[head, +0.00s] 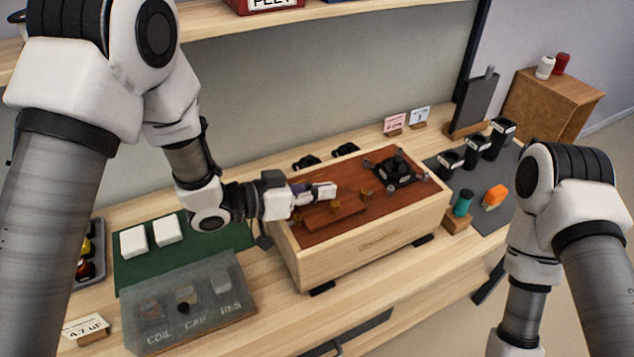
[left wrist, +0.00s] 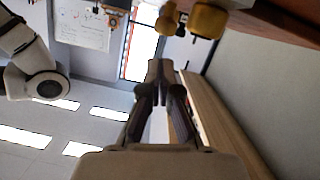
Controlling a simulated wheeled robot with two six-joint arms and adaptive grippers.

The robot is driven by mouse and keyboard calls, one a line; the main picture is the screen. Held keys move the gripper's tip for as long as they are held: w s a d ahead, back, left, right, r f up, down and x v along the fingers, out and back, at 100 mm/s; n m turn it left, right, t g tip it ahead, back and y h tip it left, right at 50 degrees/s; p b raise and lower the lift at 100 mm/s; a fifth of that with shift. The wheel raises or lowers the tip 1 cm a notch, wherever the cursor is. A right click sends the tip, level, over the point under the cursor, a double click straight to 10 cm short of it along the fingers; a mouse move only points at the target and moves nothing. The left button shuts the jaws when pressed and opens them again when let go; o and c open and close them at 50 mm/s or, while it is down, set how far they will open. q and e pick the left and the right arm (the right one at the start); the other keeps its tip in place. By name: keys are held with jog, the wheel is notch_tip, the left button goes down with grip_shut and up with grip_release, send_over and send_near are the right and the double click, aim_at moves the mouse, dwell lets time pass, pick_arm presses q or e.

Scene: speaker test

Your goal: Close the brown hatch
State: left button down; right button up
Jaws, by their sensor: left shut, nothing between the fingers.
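A pale wooden box (head: 365,250) with a reddish-brown top (head: 318,238) stands on the bench. A brown panel, which looks like the hatch (head: 345,219), lies at the left part of this top, with small brass knobs (head: 335,206) by it. I cannot tell how far it is open. My left gripper (head: 330,190) is shut and empty, just above the top behind the hatch. In the left wrist view its fingers (left wrist: 160,75) are together, with brass-coloured knobs (left wrist: 208,20) close beyond. My right arm is at the right; its gripper is out of view.
A clear-lidded parts case (head: 188,300) and a green mat (head: 232,236) with white blocks lie left. Black holders (head: 475,147), a teal cylinder (head: 463,202) and an orange object (head: 495,196) stand right.

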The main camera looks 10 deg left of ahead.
pick_arm(q)
jog(key=shift+s+d+f+b, duration=0.15)
jog(key=shift+s+f+b, duration=0.1)
jog(key=shift+f, duration=0.35)
jog(key=shift+s+d+f+b, duration=0.15)
jog(key=shift+s+f+b, duration=0.1)
jog(key=shift+f, duration=0.3)
jog(key=shift+s+f, duration=0.1)
